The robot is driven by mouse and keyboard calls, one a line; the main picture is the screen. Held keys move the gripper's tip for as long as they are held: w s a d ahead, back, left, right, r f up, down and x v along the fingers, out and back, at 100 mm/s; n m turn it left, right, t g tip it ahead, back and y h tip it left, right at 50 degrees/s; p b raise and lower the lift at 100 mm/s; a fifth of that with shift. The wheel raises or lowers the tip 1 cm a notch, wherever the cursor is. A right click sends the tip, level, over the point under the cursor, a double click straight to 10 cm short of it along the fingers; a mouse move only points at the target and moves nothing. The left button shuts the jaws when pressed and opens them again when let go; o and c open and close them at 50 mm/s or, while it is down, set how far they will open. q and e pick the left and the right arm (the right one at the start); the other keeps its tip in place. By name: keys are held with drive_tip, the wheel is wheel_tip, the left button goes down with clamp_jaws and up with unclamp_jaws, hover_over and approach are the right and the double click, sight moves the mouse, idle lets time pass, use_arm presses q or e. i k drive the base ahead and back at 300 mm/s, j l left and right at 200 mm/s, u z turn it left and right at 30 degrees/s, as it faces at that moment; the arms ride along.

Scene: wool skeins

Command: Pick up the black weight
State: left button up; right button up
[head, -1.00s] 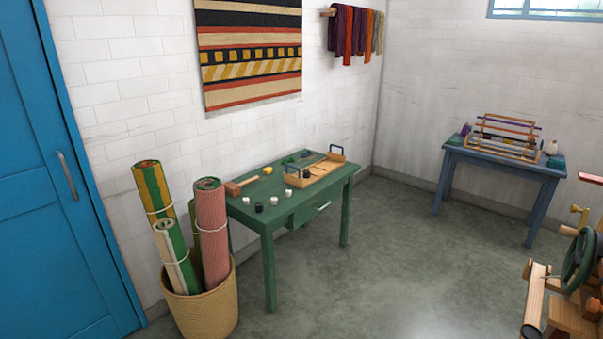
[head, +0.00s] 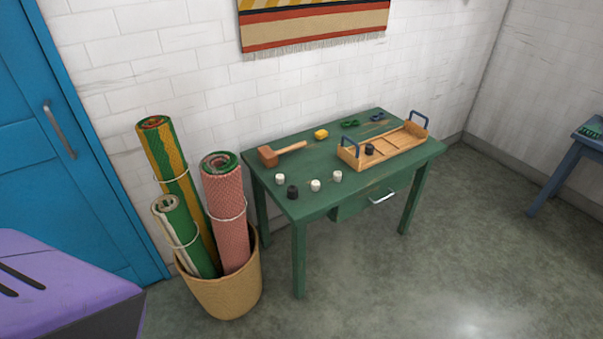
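A small black weight (head: 292,192) stands on the green table (head: 330,215), near its front left edge. White weights stand close by: one to its left (head: 280,179) and two to its right, the nearer (head: 315,185) and the farther (head: 337,176). A second black piece (head: 369,149) sits in the left part of the wooden tray (head: 400,150) on the same table. Neither of my grippers is in view.
The floor in front is clear.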

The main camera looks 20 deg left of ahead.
sight(292, 190)
drive_tip(key=i+l+u, duration=0.1)
drive_tip(key=i+u, duration=0.25)
drive_tip(key=i+l+u, duration=0.3)
drive_tip(key=i, duration=0.15)
drive_tip(key=i+l+u, duration=0.15)
drive_tip(key=i+u, duration=0.2)
